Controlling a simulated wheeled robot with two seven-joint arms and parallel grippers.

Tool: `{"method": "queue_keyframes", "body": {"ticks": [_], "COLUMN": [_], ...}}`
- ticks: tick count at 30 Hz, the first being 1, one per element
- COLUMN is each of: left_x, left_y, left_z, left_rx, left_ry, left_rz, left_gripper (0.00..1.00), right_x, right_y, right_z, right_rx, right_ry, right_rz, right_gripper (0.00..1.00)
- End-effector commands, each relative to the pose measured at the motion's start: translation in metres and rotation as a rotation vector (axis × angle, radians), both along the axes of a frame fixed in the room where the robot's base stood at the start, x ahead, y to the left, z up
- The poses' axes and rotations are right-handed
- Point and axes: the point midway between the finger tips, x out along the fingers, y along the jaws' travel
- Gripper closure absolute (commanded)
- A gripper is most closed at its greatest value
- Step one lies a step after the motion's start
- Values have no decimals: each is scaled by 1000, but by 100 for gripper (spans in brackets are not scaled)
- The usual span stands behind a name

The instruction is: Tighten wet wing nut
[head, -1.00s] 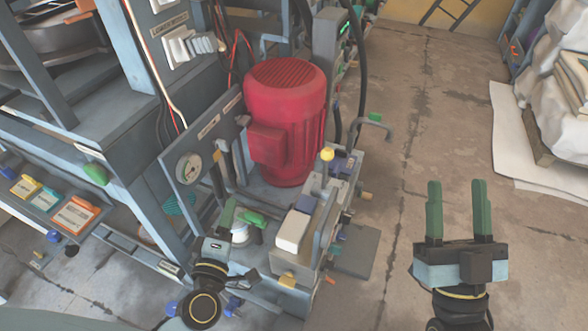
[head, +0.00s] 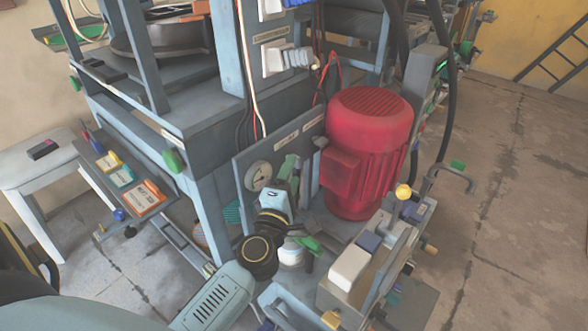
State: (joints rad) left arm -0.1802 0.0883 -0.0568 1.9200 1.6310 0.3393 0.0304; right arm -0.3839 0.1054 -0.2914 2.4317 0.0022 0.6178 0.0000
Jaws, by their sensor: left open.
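My left gripper (head: 290,170) reaches up from the lower left, with its green fingers in front of the grey gauge panel (head: 312,140), just right of the round gauge (head: 258,176). The fingers are open; I see nothing held between them. I cannot make out a wing nut or any wetness in this view; the gripper and wrist cover part of the panel and the machine below it. A white cylinder (head: 291,253) with a green piece (head: 309,242) beside it sits just right of my wrist. My right gripper is out of view.
A red motor (head: 367,150) stands right of the panel. A block with a yellow knob (head: 403,191) and a white box (head: 349,268) is in front of it. A white bench (head: 45,165) stands at the left. Open floor (head: 510,220) lies to the right.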

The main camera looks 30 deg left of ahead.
Motion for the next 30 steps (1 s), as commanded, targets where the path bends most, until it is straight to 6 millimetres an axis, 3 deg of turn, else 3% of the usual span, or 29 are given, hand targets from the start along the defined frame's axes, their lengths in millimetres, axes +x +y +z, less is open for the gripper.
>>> {"method": "queue_keyframes", "body": {"ticks": [6,16,26,30], "left_x": [19,22,22,22], "left_y": [5,6,6,6], "left_z": [3,3,3,3], "left_rx": [1,2,2,2], "left_ry": [-1,1,1,1], "left_rz": [0,0,0,0], "left_gripper": [44,44,87,88], "right_x": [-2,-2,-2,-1], "right_y": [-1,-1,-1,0], "right_z": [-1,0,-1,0], "right_rx": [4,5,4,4], "right_ry": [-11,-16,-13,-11], "right_rz": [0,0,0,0], "right_gripper": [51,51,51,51]}}
